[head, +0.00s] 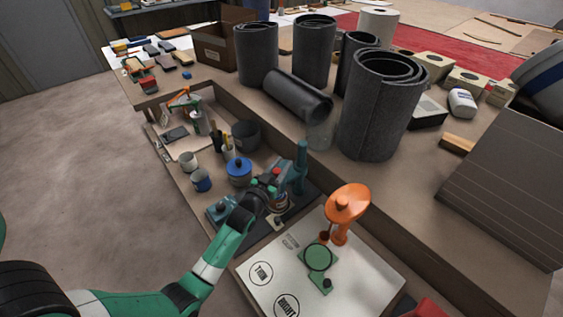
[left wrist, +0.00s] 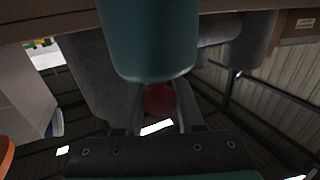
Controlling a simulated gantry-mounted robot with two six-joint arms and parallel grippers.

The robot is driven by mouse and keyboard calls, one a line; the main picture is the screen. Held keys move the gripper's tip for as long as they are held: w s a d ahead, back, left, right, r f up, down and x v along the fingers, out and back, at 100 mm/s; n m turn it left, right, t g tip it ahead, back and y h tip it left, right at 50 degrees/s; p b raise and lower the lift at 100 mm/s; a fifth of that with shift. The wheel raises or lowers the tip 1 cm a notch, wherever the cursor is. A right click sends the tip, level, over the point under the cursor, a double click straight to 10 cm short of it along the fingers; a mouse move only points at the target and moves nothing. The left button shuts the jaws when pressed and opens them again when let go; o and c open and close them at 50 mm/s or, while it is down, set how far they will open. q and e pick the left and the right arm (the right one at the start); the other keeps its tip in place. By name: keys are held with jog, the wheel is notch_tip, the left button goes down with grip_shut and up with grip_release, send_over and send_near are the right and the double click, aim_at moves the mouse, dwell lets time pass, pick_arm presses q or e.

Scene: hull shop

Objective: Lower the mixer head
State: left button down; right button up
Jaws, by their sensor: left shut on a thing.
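The mixer is teal, with an upright part (head: 301,168) standing on a dark base on the lower bench shelf. A red knob (head: 276,171) shows beside it, at my left gripper (head: 268,186). In the left wrist view the red knob (left wrist: 159,99) sits between the two fingers of my left gripper (left wrist: 158,112), which is shut on it. A large teal rounded part of the mixer (left wrist: 148,40) fills the top of that view, close above the fingers. My wrist hides much of the mixer in the head view. My right gripper is not in view.
A blue-lidded pot (head: 238,172) and a dark pot (head: 246,135) stand just behind. Large grey rolls (head: 376,105) stand on the raised bench behind.

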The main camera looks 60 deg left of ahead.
pick_arm(q)
jog(key=shift+s+f, duration=0.1)
jog(key=shift+f, duration=0.55)
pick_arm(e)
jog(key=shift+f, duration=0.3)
pick_arm(q)
jog(key=c, duration=0.8)
grip_release()
jog(key=shift+c, duration=0.2)
jog(key=shift+o, duration=1.6)
jog(key=shift+r, duration=0.15)
jog(key=shift+r, duration=0.1)
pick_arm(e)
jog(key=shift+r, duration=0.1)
pick_arm(q)
jog(key=shift+s+d+p, duration=0.2)
jog(key=shift+s+p, duration=0.05)
jog(key=shift+p, duration=0.1)
jog(key=p+v, duration=0.2)
jog(key=v, duration=0.9)
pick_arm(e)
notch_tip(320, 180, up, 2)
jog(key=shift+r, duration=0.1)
